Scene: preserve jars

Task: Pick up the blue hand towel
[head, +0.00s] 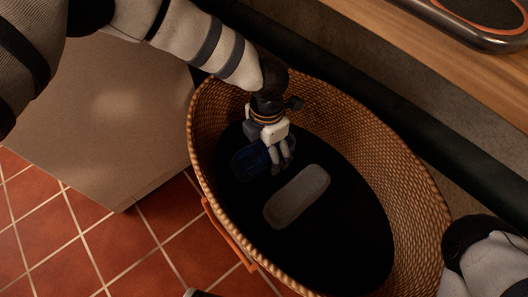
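A dark blue folded cloth, which looks like the blue hand towel (248,161), lies in the dark inside of a woven basket (411,190), toward its upper left side. My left gripper (280,165) reaches down into the basket, with its fingers at the right end of the blue cloth. The fingers look close together and overlap the cloth's edge in the picture. I cannot tell whether they grip it. My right gripper is out of view; only part of my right arm shows at the lower right.
A grey rounded folded cloth (297,196) lies in the basket just below and right of my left gripper. The basket's rim surrounds the gripper. An orange handle (229,236) is on its lower left side. A wooden counter with a dark tray (488,38) is at the upper right.

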